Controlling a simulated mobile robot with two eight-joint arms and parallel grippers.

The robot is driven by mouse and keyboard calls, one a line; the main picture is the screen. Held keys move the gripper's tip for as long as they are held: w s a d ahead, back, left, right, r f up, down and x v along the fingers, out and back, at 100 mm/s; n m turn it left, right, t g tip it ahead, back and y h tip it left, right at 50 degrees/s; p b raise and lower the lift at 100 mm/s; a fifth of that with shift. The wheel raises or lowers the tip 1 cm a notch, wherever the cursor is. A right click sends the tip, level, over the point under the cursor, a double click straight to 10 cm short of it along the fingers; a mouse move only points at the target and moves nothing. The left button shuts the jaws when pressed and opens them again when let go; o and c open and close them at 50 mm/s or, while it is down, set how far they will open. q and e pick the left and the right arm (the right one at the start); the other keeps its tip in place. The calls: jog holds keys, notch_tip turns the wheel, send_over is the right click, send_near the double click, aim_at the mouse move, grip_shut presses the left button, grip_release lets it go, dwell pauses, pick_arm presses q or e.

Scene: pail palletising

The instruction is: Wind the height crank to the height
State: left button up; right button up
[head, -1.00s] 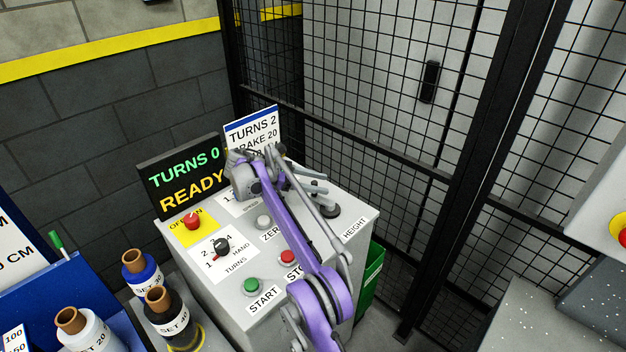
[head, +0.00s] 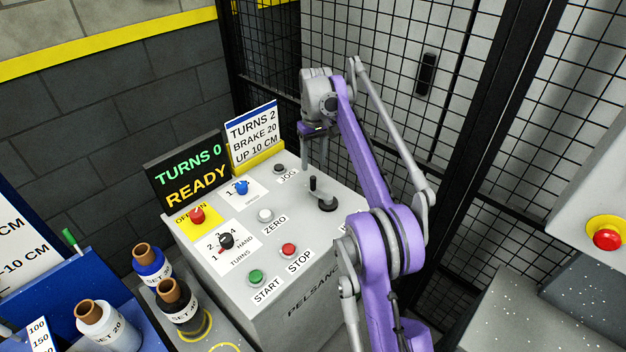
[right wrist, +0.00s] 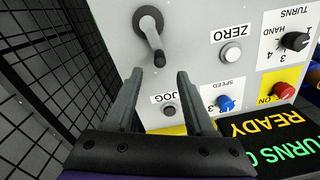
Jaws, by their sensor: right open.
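The height crank (head: 324,198) is a dark grey arm with an upright black knob, on the right side of the console top. It also shows in the right wrist view (right wrist: 149,30), beyond my fingertips. My right gripper (head: 315,158) is above the console, behind the crank in the head view. In the right wrist view its two fingers (right wrist: 158,80) are apart with nothing between them. The fingers do not touch the crank. A sign (head: 252,136) reads TURNS 2, BRAKE 20, UP 10 CM. The display (head: 188,173) reads TURNS 0, READY. My left gripper is not in view.
The console top (head: 290,220) carries red, green, white, blue and black controls. Several labelled bottles (head: 180,304) stand at the lower left. A black mesh fence (head: 450,120) runs close behind and to the right. A red button (head: 607,238) is at the far right.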

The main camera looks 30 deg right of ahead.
aim_at(313, 177)
notch_tip(313, 177, down, 7)
jog(key=shift+a+f+b, duration=0.1)
jog(key=shift+f+b, duration=0.1)
jog(key=shift+b, duration=0.25)
grip_shut()
